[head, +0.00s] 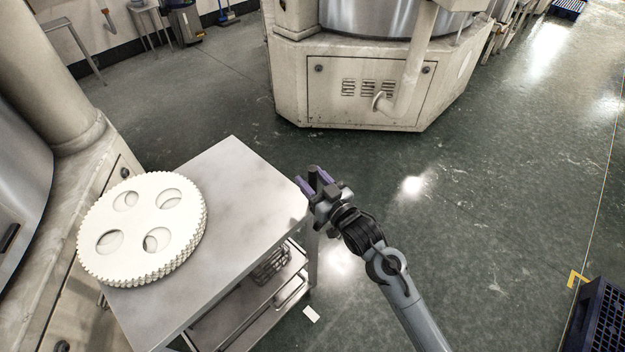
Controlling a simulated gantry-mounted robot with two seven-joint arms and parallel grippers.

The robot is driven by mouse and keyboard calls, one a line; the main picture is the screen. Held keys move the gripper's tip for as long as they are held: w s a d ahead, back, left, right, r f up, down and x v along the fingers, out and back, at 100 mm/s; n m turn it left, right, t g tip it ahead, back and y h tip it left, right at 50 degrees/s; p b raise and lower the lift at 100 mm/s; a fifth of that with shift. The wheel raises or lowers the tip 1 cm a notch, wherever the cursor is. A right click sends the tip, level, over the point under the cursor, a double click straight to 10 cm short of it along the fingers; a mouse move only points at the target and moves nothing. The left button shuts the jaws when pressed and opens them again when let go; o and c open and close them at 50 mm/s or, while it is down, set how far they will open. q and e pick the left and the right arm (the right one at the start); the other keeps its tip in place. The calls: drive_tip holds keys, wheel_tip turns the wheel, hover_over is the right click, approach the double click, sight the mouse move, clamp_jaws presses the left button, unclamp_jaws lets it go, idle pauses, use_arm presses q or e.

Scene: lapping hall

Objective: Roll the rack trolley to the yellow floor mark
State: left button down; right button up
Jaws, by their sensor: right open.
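The yellow floor mark (577,278) is a small corner-shaped line on the green floor at the lower right. A dark blue slatted crate or rack (602,318) stands right beside it, cut off by the picture's edge. I cannot tell whether this is the rack trolley; its underside and any wheels are out of view. My right gripper (312,181) is open and empty, by the right corner of a steel table (248,180), well to the left of the mark. My left gripper is not in view.
White toothed discs (140,228) lie stacked on the steel table, which has lower shelves with a wire basket (270,265). A large cream machine (365,85) stands at the back, another at the left. A white slip (311,313) lies on the floor. Open floor spans the middle right.

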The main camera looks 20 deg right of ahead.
clamp_jaws()
